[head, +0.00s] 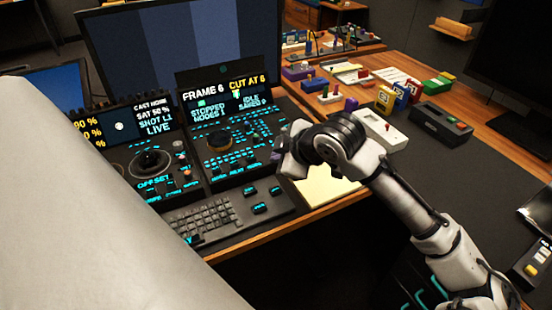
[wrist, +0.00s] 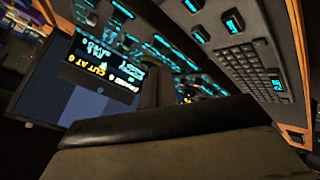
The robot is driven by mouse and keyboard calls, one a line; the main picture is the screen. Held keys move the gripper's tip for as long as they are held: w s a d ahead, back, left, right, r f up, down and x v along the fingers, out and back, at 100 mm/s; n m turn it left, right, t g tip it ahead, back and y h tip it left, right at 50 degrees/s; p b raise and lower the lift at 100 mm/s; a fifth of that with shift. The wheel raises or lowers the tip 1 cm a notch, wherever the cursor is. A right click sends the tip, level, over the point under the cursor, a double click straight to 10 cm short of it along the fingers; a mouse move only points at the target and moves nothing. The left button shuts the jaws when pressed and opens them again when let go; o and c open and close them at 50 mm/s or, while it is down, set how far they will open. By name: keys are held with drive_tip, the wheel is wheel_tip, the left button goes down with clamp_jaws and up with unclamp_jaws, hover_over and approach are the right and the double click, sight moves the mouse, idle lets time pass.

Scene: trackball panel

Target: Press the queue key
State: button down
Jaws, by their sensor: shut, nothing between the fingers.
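The right control panel (head: 241,166) has a trackball in an orange-brown ring (head: 218,142) and many cyan-lit keys; its small labels are too blurred for me to pick out the queue key. Its display (head: 222,97) reads FRAME 6, CUT AT 6, STOPPED and IDLE. My gripper (wrist: 152,85) is shut and empty, pointing toward the panel in the wrist view. In the head view, the end of my arm is over the panel's right edge, with the fingertips not clearly visible. Contact with a key cannot be told.
A left panel with a dark trackball (head: 150,160) stands beside it. A keyboard (head: 205,219) and separate cyan-lit keys (head: 250,190) lie in front. A white box (head: 380,128), a dark grey device (head: 440,125) and several small colored items stand at the right. A large monitor (head: 185,45) stands behind.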

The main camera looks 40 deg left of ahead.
wheel_tip(320, 180, down, 8)
drive_tip(key=b, duration=0.6)
drive_tip(key=shift+f, duration=0.1)
drive_tip(key=shift+f, duration=0.1)
idle(1.6)
drive_tip(key=shift+f+b, duration=0.3)
drive_tip(key=shift+b, duration=0.05)
drive_tip(key=shift+f+b, duration=0.45)
drive_tip(key=shift+f, duration=0.05)
idle(0.6)
drive_tip(key=shift+r, duration=0.1)
drive_tip(key=shift+r+p, duration=0.8)
wheel_tip(320, 180, up, 5)
drive_tip(key=p, duration=0.4)
